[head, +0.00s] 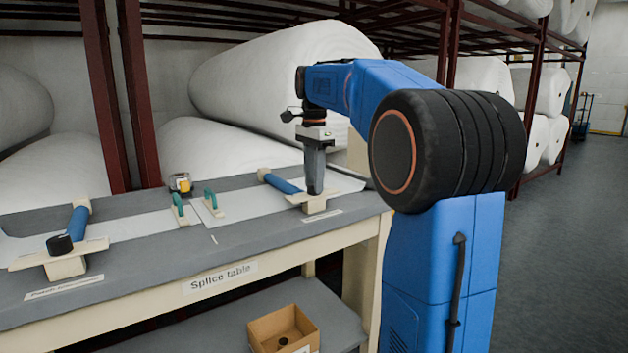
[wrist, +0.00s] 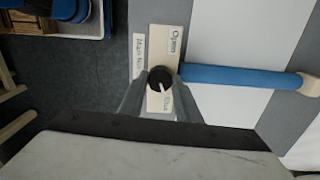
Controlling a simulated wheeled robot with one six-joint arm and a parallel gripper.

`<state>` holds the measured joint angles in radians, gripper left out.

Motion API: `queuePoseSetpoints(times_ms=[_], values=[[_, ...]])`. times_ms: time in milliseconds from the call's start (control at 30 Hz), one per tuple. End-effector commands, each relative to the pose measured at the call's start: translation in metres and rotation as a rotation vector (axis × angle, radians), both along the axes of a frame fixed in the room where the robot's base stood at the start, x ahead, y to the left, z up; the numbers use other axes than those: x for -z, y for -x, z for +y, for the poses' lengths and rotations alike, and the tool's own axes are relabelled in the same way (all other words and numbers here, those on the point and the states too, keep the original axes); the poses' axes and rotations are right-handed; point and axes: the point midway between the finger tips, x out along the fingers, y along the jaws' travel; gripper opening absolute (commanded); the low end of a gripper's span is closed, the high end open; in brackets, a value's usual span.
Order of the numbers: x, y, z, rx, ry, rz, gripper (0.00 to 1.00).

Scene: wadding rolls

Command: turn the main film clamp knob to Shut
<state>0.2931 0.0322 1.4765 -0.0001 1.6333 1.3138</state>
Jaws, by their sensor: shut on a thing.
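The main film clamp knob (wrist: 158,76) is a small black knob on a cream plate (wrist: 166,45) in the wrist view. The plate reads "Open" at its far end and what looks like "Shut" at its near end. The knob's white pointer mark slants down and slightly right, towards the near word. My gripper (wrist: 160,84) is shut on the knob, one grey finger on each side. In the head view my gripper (head: 314,190) points down on the right-hand clamp plate (head: 318,207) and hides the knob. A blue bar (wrist: 240,76) runs right from the plate.
The splice table (head: 245,240) also carries a left clamp with a black knob (head: 59,245), two green-handled tools (head: 179,209) and a yellow tape measure (head: 180,183). A cardboard box (head: 284,330) stands on the lower shelf. Large white rolls (head: 285,75) lie behind.

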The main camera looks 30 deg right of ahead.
Motion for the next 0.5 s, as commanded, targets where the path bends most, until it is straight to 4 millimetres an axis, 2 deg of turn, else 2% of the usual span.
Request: queuePoseSetpoints(times_ms=[500], values=[[-0.0012,-0.0006,-0.0001,0.033,0.001,-0.004,0.08]])
